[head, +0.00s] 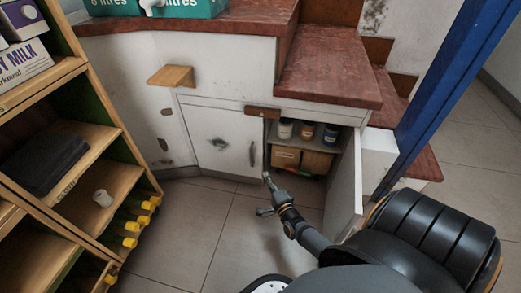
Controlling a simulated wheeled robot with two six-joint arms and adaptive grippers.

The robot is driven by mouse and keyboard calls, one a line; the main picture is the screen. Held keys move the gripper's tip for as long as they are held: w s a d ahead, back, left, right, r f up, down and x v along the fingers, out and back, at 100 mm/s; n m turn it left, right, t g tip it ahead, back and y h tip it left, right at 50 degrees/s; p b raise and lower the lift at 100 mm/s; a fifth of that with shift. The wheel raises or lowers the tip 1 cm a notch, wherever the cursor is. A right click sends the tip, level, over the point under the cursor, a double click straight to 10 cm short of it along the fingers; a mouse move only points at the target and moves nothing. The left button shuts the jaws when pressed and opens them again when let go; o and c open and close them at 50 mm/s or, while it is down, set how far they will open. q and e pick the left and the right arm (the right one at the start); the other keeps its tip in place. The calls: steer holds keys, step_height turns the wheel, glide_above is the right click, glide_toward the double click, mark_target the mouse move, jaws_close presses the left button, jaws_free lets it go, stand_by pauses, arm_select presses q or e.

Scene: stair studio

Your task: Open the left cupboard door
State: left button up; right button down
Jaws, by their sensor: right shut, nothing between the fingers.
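The left cupboard door (215,135) is a scuffed white panel under the red counter. It looks shut, lying about flush with the cupboard front. A dark upright handle (252,153) sits near its right edge. My right gripper (266,177) is shut and empty. In the picture its tip is just below and right of the handle, in front of the door's lower right corner. I see a gap between tip and handle; the depth between them is unclear. My left gripper is not in view.
The right cupboard door (346,185) stands open, showing jars (307,131) and cardboard boxes (287,159). A wooden shelf unit (90,160) stands at left. A blue post (445,75) and red steps (330,80) are at right. Tiled floor (195,220) before the left door is clear.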

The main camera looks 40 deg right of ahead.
steer(key=b, duration=0.3)
glide_toward(254, 156)
steer(key=x, duration=0.4)
steer(key=shift+w, duration=0.2)
steer(key=shift+w+d+r, duration=0.1)
steer(key=shift+w, duration=0.5)
